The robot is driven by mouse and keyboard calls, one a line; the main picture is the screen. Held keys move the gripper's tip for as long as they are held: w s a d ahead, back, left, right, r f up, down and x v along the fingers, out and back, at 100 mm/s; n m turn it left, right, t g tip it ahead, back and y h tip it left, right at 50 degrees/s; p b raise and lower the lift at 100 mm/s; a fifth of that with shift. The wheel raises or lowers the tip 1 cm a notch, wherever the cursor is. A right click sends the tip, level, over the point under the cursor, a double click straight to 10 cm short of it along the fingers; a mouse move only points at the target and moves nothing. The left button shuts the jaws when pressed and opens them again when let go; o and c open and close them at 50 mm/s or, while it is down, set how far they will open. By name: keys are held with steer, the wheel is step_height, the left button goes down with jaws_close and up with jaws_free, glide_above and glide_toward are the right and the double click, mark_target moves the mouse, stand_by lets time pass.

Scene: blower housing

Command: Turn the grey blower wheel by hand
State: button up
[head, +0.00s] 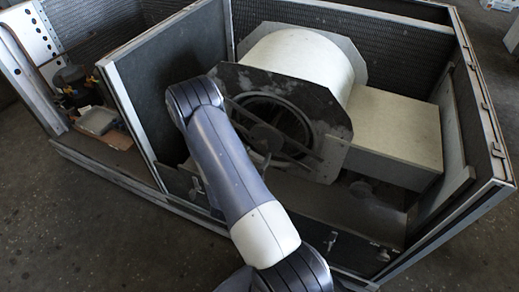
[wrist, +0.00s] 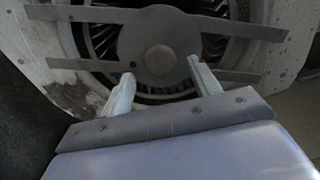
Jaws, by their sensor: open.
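The blower wheel (head: 289,122) sits inside the round side opening of the housing (head: 310,62) in the head view. My gripper (wrist: 162,69) is open and empty, facing the opening. Its two pale fingers stand apart, their tips over the lower bar and the lower edge of the centre plate. I cannot tell whether they touch anything. In the head view my arm hides the gripper and part of the opening.
A pale box-shaped duct (head: 395,130) extends right from the housing. Raised cabinet walls surround the blower, with a divider (head: 135,125) at left. A side compartment beyond it holds small parts (head: 95,118). Bare floor (head: 60,215) lies outside the cabinet.

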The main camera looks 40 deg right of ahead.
mark_target(261, 148)
steer(key=shift+x, duration=1.6)
steer(key=shift+c, duration=0.5)
jaws_close()
